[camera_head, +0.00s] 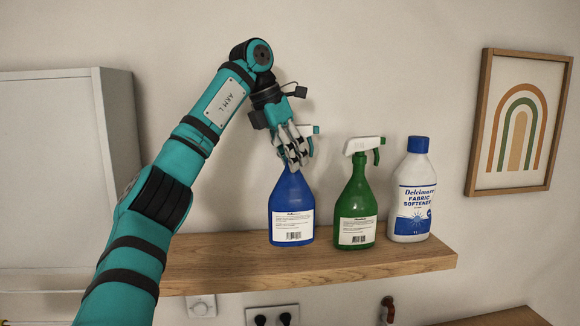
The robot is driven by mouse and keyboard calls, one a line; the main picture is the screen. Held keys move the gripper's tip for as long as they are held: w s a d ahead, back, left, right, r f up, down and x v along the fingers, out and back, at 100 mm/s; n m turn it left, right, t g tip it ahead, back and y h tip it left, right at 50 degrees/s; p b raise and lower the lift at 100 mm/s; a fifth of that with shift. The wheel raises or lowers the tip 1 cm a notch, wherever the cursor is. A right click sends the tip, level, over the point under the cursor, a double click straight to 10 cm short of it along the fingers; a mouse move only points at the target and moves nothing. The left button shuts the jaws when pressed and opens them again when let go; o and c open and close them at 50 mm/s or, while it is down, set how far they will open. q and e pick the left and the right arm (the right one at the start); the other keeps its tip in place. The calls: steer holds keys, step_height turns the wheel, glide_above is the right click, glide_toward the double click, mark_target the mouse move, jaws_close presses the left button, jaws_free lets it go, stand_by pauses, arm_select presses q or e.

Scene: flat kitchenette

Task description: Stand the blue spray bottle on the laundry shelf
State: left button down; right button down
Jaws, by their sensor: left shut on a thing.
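The blue spray bottle (291,207) is upright at the wooden laundry shelf (390,262), to the left of a green spray bottle. Its base appears to be on or just at the shelf surface; I cannot tell whether it touches. My left gripper (295,155) comes down from above and is shut on the bottle's neck and head. The fingers hide most of the spray head, and a bit of its teal trigger shows to the right. My right gripper is not in view.
A green spray bottle (358,205) with a white head stands close to the right of the blue one. A white fabric softener bottle (411,200) stands beyond it. A white cabinet (70,170) is at the left. A framed rainbow picture (519,122) hangs on the right wall.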

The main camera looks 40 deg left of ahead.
arm_select(q)
step_height(320, 180, down, 2)
steer(key=shift+a+f, duration=0.2)
steer(key=shift+f, duration=0.1)
steer(key=shift+d, duration=0.15)
steer(key=c, duration=1)
jaws_free()
steer(key=shift+s+f, duration=0.1)
steer(key=shift+f, duration=0.05)
steer(key=v, duration=1.2)
